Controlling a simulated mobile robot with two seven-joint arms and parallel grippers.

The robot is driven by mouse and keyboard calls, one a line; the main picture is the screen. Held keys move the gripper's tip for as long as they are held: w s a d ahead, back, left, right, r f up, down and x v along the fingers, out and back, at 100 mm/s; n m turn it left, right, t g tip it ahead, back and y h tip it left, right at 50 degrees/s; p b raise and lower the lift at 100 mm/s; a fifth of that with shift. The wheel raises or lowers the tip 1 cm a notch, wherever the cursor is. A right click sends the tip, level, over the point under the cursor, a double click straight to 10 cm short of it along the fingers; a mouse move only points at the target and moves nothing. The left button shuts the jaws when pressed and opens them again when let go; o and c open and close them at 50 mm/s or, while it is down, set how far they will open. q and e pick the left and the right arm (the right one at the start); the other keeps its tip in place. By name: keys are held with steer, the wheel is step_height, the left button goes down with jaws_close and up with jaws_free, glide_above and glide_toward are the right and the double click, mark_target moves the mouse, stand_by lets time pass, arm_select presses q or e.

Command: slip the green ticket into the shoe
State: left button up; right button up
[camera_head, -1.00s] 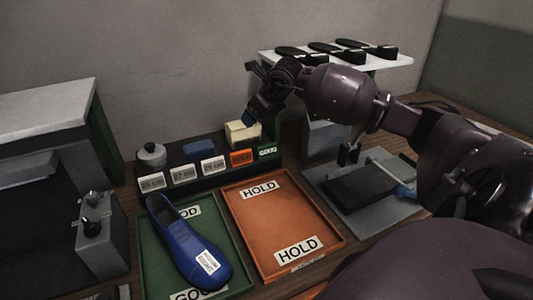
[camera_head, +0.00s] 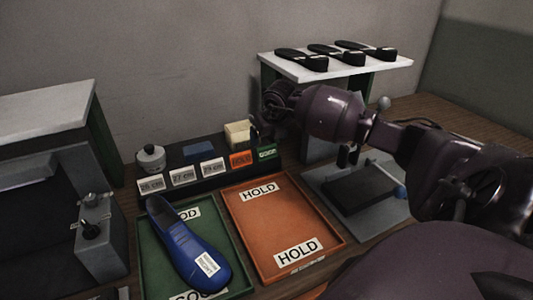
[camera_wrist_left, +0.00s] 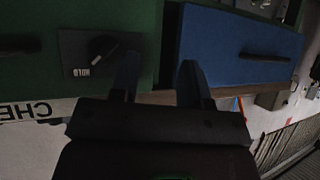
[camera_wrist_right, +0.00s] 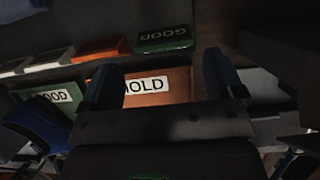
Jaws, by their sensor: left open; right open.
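The green ticket (camera_head: 267,152) marked GOOD stands at the right end of the dark ticket rack; it also shows in the right wrist view (camera_wrist_right: 163,38). The blue shoe (camera_head: 186,245) lies in the green GOOD tray with a white label on it; part of it shows at the left of the right wrist view (camera_wrist_right: 38,124). My right gripper (camera_wrist_right: 163,75) is open and empty, its fingers apart, with the green ticket ahead of them. In the head view it is dark beside the rack's right end. My left gripper (camera_wrist_left: 157,78) is open and empty, facing green and blue panels.
The orange HOLD tray (camera_head: 279,222) beside the green tray (camera_head: 149,268) is empty. An orange ticket (camera_head: 241,159) and several white size tickets stand in the rack. A grey fixture (camera_head: 358,190) stands right. Black soles rest on a white shelf (camera_head: 392,61) behind my right arm.

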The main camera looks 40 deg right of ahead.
mark_target(267, 146)
steer(key=x, duration=0.5)
steer(key=shift+s+f, duration=0.15)
steer(key=shift+s, duration=0.1)
steer(key=c, duration=0.7)
